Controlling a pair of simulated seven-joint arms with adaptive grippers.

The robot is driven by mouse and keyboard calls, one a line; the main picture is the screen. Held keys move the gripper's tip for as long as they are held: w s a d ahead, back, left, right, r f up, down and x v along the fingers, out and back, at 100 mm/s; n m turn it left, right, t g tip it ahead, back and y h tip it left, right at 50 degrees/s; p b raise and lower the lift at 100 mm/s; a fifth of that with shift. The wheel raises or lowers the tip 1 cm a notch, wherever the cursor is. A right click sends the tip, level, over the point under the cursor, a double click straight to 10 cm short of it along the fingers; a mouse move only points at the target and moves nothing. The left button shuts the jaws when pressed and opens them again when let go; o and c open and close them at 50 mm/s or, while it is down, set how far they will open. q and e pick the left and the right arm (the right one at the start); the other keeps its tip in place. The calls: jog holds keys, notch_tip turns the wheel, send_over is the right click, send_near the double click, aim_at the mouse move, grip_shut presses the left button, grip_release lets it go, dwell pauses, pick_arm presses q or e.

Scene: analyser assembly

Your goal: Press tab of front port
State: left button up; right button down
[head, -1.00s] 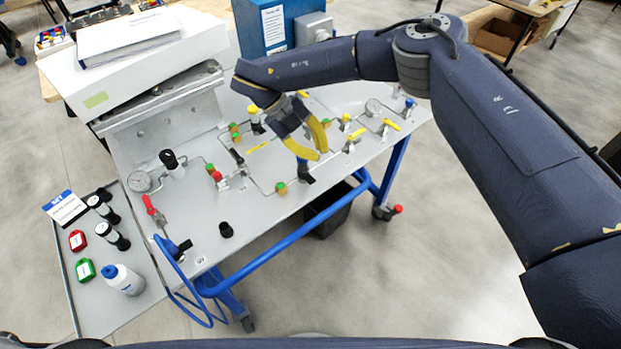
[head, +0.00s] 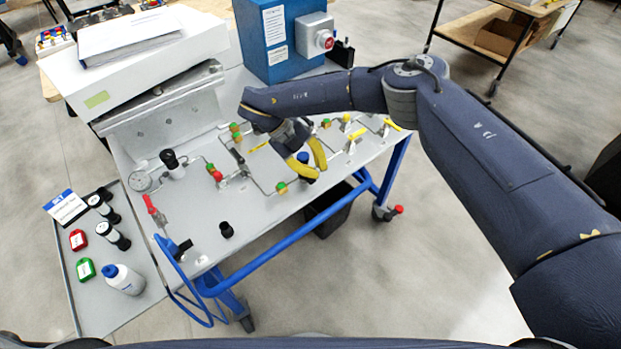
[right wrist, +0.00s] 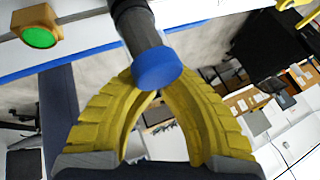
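The port that shows by my gripper is a dark cylinder with a blue end collar (right wrist: 157,67); in the head view its blue part (head: 303,157) shows between my right fingers, near the bench's front edge. I cannot tell its tab apart. My right gripper (head: 318,172) has bowed yellow fingers whose tips come together, with nothing visibly held. In the right wrist view the gripper (right wrist: 157,90) has the blue collar in front of its tips, hiding part of them. I cannot tell whether they touch. My left gripper is out of view.
The grey bench panel (head: 215,262) carries gauges, thin pipes and yellow-handled valves around my gripper. A blue box (head: 268,45) stands at the back. A blue rail (head: 275,237) runs along the front. A side tray (head: 78,300) holds bottles and tags at left.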

aim_at(316, 181)
jog(key=shift+f, duration=0.9)
jog(key=shift+f, duration=1)
dwell(1.9)
jog(key=shift+r, duration=0.15)
dwell(0.3)
jog(key=shift+r, duration=0.85)
jog(key=shift+r, duration=2.5)
